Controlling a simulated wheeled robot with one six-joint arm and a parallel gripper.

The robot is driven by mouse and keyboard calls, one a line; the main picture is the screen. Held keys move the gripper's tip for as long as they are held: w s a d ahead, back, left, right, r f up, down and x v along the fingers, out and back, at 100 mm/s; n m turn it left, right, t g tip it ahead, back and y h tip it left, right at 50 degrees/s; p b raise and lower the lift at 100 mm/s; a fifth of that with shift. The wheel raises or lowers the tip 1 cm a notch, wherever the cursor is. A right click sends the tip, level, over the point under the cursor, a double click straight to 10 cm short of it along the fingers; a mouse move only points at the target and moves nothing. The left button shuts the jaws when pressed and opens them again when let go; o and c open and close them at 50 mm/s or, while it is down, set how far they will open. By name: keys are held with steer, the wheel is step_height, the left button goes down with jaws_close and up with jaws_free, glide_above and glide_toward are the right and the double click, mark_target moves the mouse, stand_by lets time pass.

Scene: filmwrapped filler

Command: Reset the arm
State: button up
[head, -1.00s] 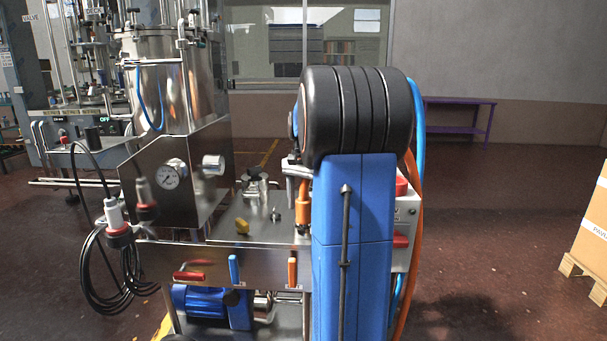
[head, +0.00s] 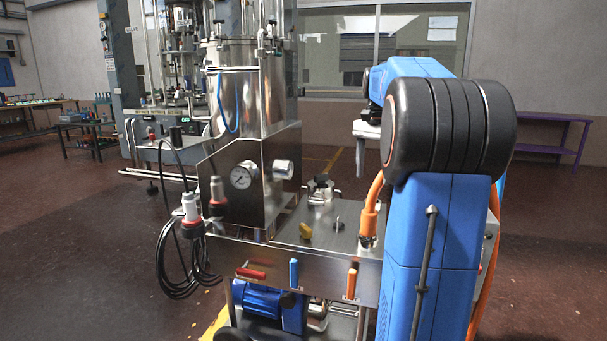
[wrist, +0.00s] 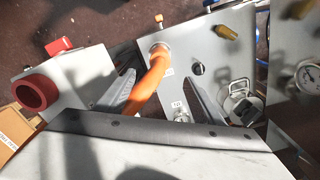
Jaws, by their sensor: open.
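My blue arm (head: 437,250) with its black rounded joint stands at the right of the head view. My gripper (head: 361,172) hangs pointing down to the left of that joint, above the steel machine's right part. In the wrist view my gripper (wrist: 160,85) has its two grey fingers spread apart, with no object visibly held. An orange hose (wrist: 150,82) shows between and beyond the fingers; it also shows in the head view (head: 370,205). I cannot tell whether the fingers touch it.
A purple table (head: 560,135) stands at the back right. Floor at far left is open.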

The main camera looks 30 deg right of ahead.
steer(key=s+a+f+n+t, duration=0.1)
steer(key=s+a+f+n, duration=0.25)
steer(key=a, duration=0.75)
steer(key=s+a+f+n+t, duration=0.1)
steer(key=s+a+f+n, duration=0.2)
steer(key=a, duration=0.8)
steer(key=s+a+f+n+t, duration=0.2)
steer(key=s+a+f+n, duration=0.7)
steer(key=s+a+f, duration=0.4)
steer(key=shift+s+a+f+t, duration=0.4)
steer(key=shift+s+a, duration=0.1)
steer(key=shift+s, duration=0.4)
